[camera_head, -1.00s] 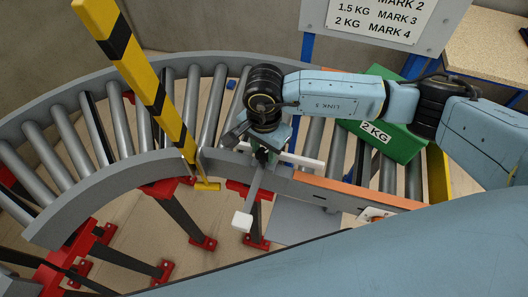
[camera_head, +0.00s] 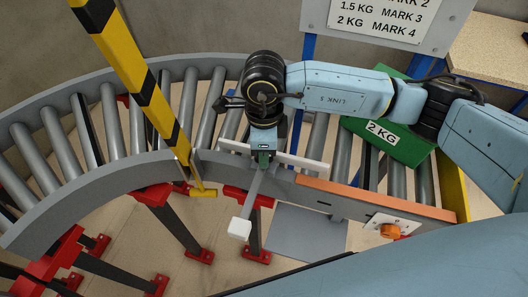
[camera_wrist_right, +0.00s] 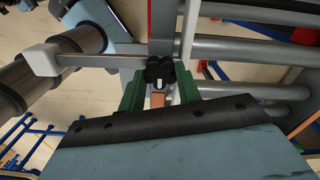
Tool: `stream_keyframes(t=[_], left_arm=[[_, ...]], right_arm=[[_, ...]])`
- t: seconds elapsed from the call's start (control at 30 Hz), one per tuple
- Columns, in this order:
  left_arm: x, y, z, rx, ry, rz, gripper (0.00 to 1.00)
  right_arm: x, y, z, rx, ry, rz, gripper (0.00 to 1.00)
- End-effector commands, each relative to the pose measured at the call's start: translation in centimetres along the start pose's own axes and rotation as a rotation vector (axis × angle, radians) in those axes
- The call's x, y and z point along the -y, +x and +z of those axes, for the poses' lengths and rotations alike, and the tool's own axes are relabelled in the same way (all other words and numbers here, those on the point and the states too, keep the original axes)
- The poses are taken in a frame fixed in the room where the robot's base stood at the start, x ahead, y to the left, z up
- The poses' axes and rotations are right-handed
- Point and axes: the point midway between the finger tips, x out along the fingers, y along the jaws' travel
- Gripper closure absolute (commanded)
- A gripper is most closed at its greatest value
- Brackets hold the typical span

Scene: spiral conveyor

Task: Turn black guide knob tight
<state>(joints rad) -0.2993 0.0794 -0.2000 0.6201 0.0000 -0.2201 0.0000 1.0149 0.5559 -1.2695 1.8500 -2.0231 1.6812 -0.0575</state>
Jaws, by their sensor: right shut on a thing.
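The black guide knob (camera_wrist_right: 160,70) shows in the right wrist view as a dark lobed knob between the green fingers of my right gripper (camera_wrist_right: 160,92). The fingers are shut on it. In the head view my right gripper (camera_head: 264,160) points down at the conveyor's inner rail, and it hides the knob. A grey bar with a white end block (camera_head: 239,229) reaches from under the gripper toward the inner side. A white guide strip (camera_head: 305,162) lies across the rollers beside the gripper. My left gripper is not in view.
A green 2 KG box (camera_head: 405,146) sits on the rollers behind my right forearm. A yellow-black striped post (camera_head: 147,92) rises left of the gripper. An orange strip (camera_head: 375,198) and an orange knob (camera_head: 390,231) are on the inner rail. A marked sign (camera_head: 385,15) stands behind.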

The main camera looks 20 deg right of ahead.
Motion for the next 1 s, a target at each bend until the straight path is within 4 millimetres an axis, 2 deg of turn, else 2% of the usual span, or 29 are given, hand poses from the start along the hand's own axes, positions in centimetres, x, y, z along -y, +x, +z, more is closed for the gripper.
stream_keyframes(t=[0.4,1.0], left_arm=[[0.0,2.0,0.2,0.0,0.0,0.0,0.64],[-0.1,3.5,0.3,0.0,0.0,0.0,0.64]], right_arm=[[0.1,0.1,0.0,0.001,0.395,-0.002,0.89],[0.0,0.0,0.0,0.001,0.965,-0.001,0.89]])
